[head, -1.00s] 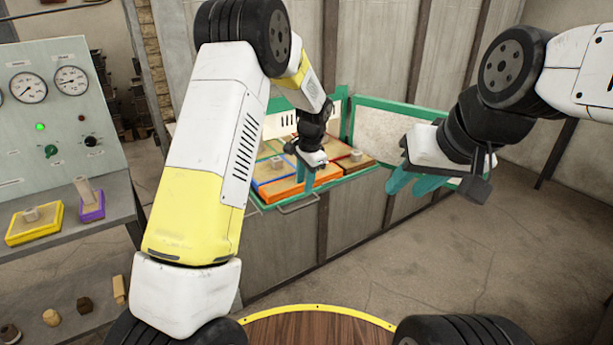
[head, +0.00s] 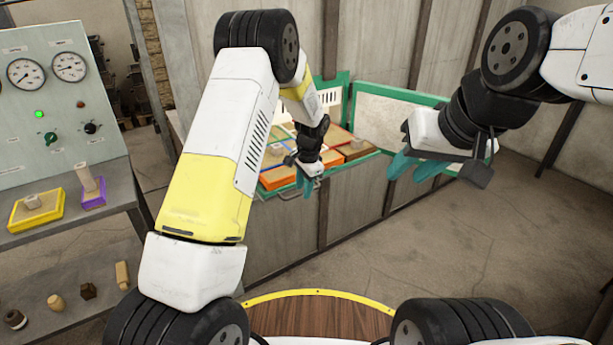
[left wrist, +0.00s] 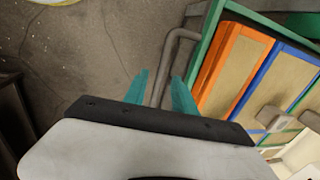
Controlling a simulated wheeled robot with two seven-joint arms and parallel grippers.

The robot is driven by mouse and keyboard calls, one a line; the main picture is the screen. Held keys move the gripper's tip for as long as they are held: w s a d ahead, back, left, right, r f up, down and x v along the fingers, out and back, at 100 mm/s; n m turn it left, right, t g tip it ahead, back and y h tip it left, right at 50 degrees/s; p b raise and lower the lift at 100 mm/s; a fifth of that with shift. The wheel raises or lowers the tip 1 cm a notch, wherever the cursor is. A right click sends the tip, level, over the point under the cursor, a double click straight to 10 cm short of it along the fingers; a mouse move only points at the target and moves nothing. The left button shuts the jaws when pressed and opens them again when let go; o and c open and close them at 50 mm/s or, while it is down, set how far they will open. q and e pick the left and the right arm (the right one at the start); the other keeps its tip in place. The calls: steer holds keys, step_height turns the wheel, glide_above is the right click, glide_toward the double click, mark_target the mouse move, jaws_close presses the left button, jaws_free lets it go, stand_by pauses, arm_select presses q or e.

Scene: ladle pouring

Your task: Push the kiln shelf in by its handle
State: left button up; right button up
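The kiln shelf (left wrist: 207,52) is a green-rimmed tray standing out of the kiln opening. It carries tiles edged in orange (head: 277,179), blue and red with grey pieces on them. Its grey bar handle (left wrist: 168,58) shows in the left wrist view, running between my left fingers. My left gripper (head: 309,184) is at the shelf's front with its teal fingers apart; I cannot tell whether they touch the bar. The gripper hides most of the handle in the head view. My right gripper (head: 414,170) is open and empty, to the right of the shelf.
A green-framed door panel (head: 382,112) stands open right of the shelf. At left are a gauge panel (head: 50,110) and a grey bench (head: 122,192) with a yellow tray (head: 37,211) and purple tray (head: 92,195). Floor at right is clear.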

arm_select(q)
jaws_close()
stand_by(1.3)
